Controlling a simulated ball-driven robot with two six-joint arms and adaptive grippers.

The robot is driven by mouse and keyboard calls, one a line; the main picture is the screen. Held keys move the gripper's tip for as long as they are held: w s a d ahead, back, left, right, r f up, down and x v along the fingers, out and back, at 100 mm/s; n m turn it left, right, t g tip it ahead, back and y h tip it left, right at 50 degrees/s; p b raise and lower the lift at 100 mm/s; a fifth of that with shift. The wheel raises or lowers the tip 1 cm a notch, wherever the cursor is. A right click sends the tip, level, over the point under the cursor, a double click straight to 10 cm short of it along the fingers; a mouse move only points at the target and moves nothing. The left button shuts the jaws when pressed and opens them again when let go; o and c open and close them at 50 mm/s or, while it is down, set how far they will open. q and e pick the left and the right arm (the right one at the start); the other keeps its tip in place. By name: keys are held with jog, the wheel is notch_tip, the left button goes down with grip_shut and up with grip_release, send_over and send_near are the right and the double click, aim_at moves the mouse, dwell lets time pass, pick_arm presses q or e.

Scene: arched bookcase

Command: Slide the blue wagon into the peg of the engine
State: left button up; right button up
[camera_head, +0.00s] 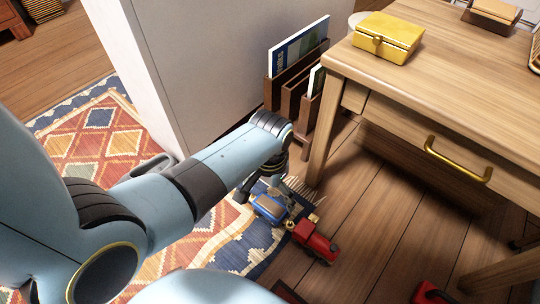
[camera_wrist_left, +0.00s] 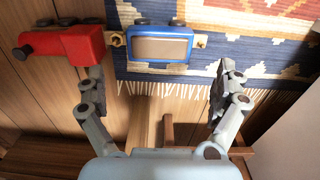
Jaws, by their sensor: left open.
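The blue wagon (camera_head: 267,208) stands at the fringed rug edge below my left gripper (camera_head: 264,187). In the left wrist view the blue wagon (camera_wrist_left: 160,46) has a tan top and brass couplings at both ends. The red engine (camera_head: 317,243) is right of the wagon in the head view; in the left wrist view the engine (camera_wrist_left: 72,46) is left of it. A brass coupling sits between them; I cannot tell if they are joined. My left gripper (camera_wrist_left: 158,72) is open and empty, its fingers spread wider than the wagon. My right gripper is out of view.
A wooden desk (camera_head: 440,75) with a yellow box (camera_head: 388,37) stands at the right. A magazine rack (camera_head: 292,88) and a pale panel (camera_head: 205,60) are behind the arm. The patterned rug (camera_head: 95,140) lies left. Another red object (camera_head: 430,294) shows at the lower right.

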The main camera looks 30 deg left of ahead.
aim_at(270, 205)
pick_arm(q)
jog(key=shift+r, duration=2.25)
